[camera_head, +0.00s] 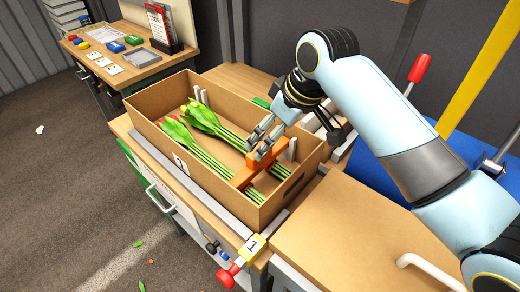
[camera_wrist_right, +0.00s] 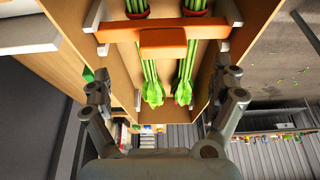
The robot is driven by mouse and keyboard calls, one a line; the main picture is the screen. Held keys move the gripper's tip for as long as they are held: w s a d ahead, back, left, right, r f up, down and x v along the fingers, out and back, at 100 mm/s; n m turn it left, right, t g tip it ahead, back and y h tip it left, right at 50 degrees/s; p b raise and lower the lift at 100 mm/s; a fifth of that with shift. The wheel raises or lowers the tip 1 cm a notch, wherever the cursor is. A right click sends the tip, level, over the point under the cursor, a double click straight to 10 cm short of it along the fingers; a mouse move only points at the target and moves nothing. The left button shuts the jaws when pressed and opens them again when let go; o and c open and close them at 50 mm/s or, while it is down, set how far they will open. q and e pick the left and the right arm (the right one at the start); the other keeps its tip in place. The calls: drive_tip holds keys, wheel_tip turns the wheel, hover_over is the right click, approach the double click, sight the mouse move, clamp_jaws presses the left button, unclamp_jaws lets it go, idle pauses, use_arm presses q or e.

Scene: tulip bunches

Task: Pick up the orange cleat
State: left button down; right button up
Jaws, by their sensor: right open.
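The orange cleat (camera_head: 245,179) lies across the tulip stems in the near right part of the cardboard box (camera_head: 160,137). It also shows in the right wrist view (camera_wrist_right: 163,42), as a bar with a wider middle block over the stems. Two tulip bunches (camera_head: 200,120) lie in the box, with their leafy heads toward the far left end. My right gripper (camera_head: 259,139) is open above the cleat, its fingers pointing down at it. In the wrist view its fingers stand apart on either side with nothing held. My left gripper is out of view.
The box stands on a wooden bench; its walls rise around the cleat. A yellow block with a red knob (camera_head: 230,275) sits at the bench's front. A bare wooden top (camera_head: 340,235) is at the right. A second table (camera_head: 125,70) with small coloured trays stands behind left.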

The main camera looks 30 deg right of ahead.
drive_tip(key=x, duration=0.5)
drive_tip(key=p+x, duration=0.1)
drive_tip(key=x, duration=0.2)
drive_tip(key=shift+w+a, duration=0.2)
drive_tip(key=shift+a, duration=0.15)
drive_tip(key=shift+w+f, duration=0.1)
drive_tip(key=shift+f, duration=0.1)
drive_tip(key=c, duration=0.4)
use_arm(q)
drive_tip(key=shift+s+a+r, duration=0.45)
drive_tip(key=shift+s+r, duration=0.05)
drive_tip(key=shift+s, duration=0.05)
use_arm(e)
drive_tip(key=c, duration=0.9)
